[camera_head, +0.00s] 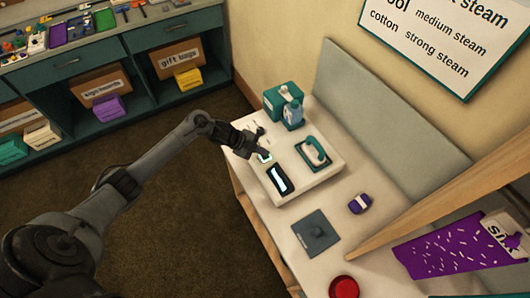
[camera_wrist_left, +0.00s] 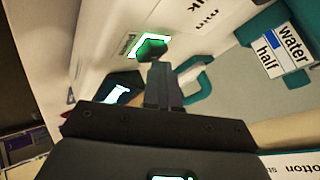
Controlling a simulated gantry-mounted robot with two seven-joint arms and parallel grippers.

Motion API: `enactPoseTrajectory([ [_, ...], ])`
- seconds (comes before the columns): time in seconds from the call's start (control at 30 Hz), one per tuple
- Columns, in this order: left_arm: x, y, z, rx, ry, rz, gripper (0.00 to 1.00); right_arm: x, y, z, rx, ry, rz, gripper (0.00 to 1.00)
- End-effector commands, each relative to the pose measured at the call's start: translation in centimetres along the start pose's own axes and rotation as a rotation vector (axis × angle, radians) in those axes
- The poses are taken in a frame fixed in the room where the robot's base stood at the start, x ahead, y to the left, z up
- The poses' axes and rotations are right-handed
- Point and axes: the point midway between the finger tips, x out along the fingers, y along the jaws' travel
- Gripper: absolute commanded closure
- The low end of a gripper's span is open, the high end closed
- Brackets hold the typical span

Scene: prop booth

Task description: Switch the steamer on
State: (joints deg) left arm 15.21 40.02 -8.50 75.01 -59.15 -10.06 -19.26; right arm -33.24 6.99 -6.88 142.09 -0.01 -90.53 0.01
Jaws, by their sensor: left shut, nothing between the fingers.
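The steamer (camera_head: 318,181) is a white box on the pale bench, with a teal tank at its back and a teal-and-white iron (camera_head: 317,152) resting on top. A switch (camera_head: 265,157) with a glowing green-white edge is at its left corner; it also shows in the left wrist view (camera_wrist_left: 135,43). A dark display (camera_head: 278,179) with a lit white shape is beside it. My left gripper (camera_head: 262,151) is shut and empty, its tips right at the switch and covering part of it. I cannot tell whether they touch it. My right gripper is not in view.
A wooden beam crosses at right.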

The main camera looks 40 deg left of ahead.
Motion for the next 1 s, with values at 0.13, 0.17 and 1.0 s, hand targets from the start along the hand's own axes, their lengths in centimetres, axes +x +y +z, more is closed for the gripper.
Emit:
enactPoseTrajectory([
  [0.13,0.1,0.1,0.0,0.0,0.0,0.002,1.0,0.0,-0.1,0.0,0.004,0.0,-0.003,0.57],
  [0.17,0.1,0.1,0.0,0.0,0.001,0.002,1.0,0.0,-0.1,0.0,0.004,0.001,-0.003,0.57],
  [1.0,-4.2,-3.1,-3.1,0.001,0.0,-0.002,1.0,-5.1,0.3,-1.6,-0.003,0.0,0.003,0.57],
])
